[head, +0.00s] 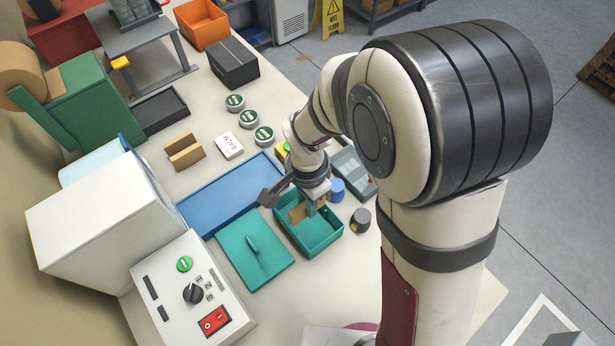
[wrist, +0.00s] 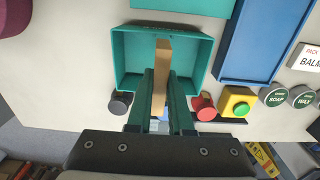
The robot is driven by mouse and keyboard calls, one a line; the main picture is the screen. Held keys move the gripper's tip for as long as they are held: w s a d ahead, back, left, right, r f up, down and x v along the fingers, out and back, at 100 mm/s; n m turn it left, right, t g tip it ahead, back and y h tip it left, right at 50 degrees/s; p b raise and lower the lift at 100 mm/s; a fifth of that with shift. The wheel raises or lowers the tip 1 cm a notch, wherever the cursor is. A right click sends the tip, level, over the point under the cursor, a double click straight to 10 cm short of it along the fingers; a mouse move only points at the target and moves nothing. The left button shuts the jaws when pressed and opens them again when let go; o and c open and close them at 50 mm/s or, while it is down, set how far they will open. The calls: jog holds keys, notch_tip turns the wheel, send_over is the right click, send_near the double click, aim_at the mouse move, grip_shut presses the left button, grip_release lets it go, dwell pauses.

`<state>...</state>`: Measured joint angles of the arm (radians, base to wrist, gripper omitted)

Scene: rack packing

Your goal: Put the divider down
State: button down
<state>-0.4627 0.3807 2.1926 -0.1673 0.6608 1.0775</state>
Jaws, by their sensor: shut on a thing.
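The divider, a flat tan cardboard strip (wrist: 162,72), stands between the two green fingers of my gripper (wrist: 162,100) in the wrist view. My gripper is shut on it. In the head view the tan divider (head: 297,214) shows below my gripper (head: 313,205), at the open teal box (head: 318,251). The teal box also shows in the wrist view (wrist: 125,75), with the divider reaching over its interior. I cannot tell whether the divider touches the box floor. The far part of the fingers is hidden by the arm in the head view.
A teal lid with a handle (head: 271,268) lies left of the box. A blue tray (head: 215,198) lies behind it. A dark round knob (head: 360,220) and a blue cylinder (head: 337,189) stand close to the box's right. A white control panel (head: 180,315) stands at front left.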

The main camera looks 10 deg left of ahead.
notch_tip(320, 180, down, 6)
jog(key=shift+f, duration=0.1)
jog(key=shift+f, duration=0.15)
jog(key=c, duration=0.8)
grip_release()
notch_tip(320, 180, up, 12)
jog(key=shift+r, duration=0.25)
jog(key=s+d+r+n, duration=0.1)
jog(key=s+d+r, duration=0.1)
jog(key=s, duration=0.3)
jog(key=s+d+r+n+y, duration=0.1)
jog(key=s+d+r, duration=0.2)
jog(key=s+d, duration=0.2)
jog(key=s+d+r+n, duration=0.1)
jog(key=s+d+r, duration=0.1)
jog(key=s, duration=0.3)
jog(key=shift+s+d+r+y, duration=0.1)
jog(key=shift+d+r+y, duration=0.1)
jog(key=shift+d, duration=0.25)
jog(key=shift+s+d+r+y, duration=0.1)
jog(key=shift+d+y, duration=0.1)
jog(key=shift+d, duration=0.2)
